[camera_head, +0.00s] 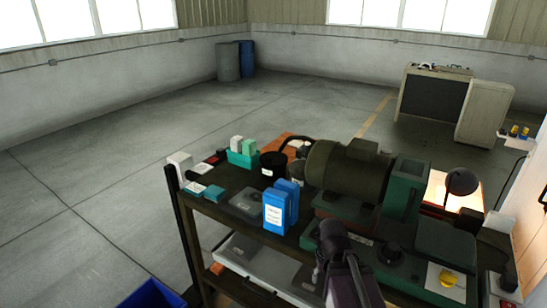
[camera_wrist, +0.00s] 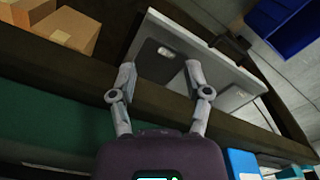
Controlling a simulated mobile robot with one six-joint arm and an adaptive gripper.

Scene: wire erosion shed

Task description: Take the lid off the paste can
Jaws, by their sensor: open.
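I cannot surely pick out the paste can. A dark, round can-like container (camera_head: 273,166) stands on the cart's top among the small boxes. A short black round piece (camera_head: 391,252) sits on the green machine base to the right, and I cannot tell what it is. My gripper (camera_wrist: 160,76) is open and empty in the wrist view, its two fingers apart above the cart's edge. In the head view, my gripper (camera_head: 330,232) is at the front of the cart, apart from the dark container, with its fingers hard to make out. No lid is clearly visible.
A large motor (camera_head: 348,165) fills the middle of the cart. Blue boxes (camera_head: 277,208) stand left of my arm. A white tray (camera_wrist: 205,65) lies below, and cardboard boxes (camera_wrist: 75,27) show there too. A lamp (camera_head: 462,181) stands right. Open floor lies left.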

